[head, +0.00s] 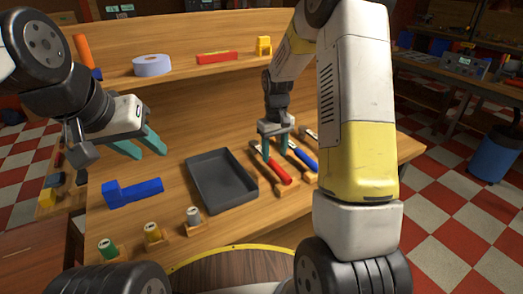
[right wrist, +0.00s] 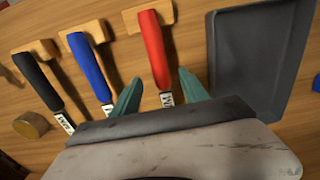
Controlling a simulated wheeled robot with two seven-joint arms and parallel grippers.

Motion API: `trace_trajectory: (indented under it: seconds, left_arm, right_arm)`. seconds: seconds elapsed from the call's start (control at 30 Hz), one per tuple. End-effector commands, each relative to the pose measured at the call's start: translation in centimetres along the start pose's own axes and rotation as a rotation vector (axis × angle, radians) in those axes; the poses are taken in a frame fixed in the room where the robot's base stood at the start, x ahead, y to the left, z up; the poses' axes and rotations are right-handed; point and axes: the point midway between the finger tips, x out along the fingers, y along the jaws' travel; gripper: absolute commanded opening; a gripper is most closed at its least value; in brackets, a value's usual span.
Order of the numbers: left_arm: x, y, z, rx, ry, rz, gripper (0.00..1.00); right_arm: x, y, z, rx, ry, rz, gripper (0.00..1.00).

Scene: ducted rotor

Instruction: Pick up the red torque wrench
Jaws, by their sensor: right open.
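The red torque wrench (head: 277,170) lies on a wooden rest on the bench, right of the grey tray. In the right wrist view its red handle (right wrist: 153,50) points up and its metal shaft shows between the fingers. My right gripper (head: 277,148) is open and close above the wrench; its teal fingertips (right wrist: 160,90) stand either side of the shaft's line in that view. I cannot tell whether they touch it. My left gripper (head: 142,150) is open and empty, above the left side of the bench.
A blue wrench (right wrist: 88,62) and a black wrench (right wrist: 36,78) lie parallel beside the red one. The grey tray (head: 196,188) is on its other side. A blue tool (head: 133,192) and several small spools (head: 152,233) sit left and front. A shelf (head: 185,70) runs behind.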

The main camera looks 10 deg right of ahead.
Motion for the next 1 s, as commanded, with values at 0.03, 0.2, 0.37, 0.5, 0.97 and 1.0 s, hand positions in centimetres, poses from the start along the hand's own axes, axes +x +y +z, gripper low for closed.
trace_trajectory:
  seconds: [0.03, 0.2, 0.37, 0.5, 0.97, 1.0]
  left_arm:
    - [0.0, 0.0, 0.0, 0.0, 0.0, 0.0, 0.36]
    - [0.0, 0.0, 0.0, 0.0, 0.0, 0.0, 0.36]
    - [0.0, 0.0, 0.0, 0.0, 0.0, 0.0, 0.36]
    - [0.0, 0.0, 0.0, 0.0, 0.0, 0.0, 0.36]
    - [0.0, 0.0, 0.0, 0.0, 0.0, 0.0, 0.36]
    - [0.0, 0.0, 0.0, 0.0, 0.0, 0.0, 0.36]
  right_arm:
    - [0.7, 0.0, 0.1, 0.0, -0.002, -0.001, 0.52]
    - [2.9, 0.0, 0.3, 0.001, -0.004, -0.001, 0.52]
    - [5.2, 0.0, 0.3, 0.001, -0.003, 0.0, 0.52]
    - [6.0, 0.0, 0.3, 0.001, 0.0, 0.0, 0.52]
    - [6.0, 0.0, 0.3, 0.001, 0.001, 0.0, 0.01]
    - [6.0, 0.0, 0.3, 0.001, 0.001, 0.0, 0.0]
